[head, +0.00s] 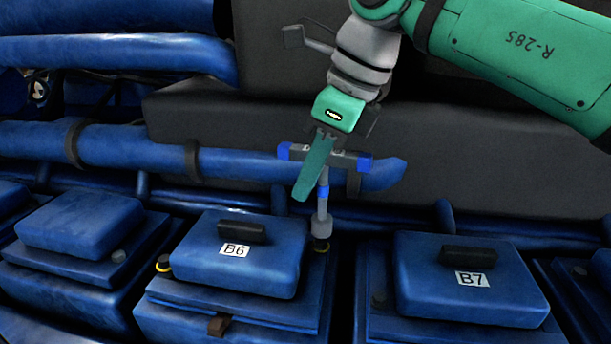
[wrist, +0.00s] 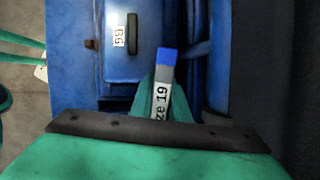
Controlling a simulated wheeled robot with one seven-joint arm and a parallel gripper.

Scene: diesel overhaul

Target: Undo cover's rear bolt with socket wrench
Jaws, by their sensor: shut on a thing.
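My gripper (head: 322,160) is shut on the grey crossbar of a T-handled socket wrench (head: 322,208) with blue ends.
Cover B7 (head: 470,300) stands to the right, with a gap between. Another blue cover (head: 80,222) is to the left. A thick blue pipe (head: 230,165) runs behind the wrench, before a dark block (head: 480,175).

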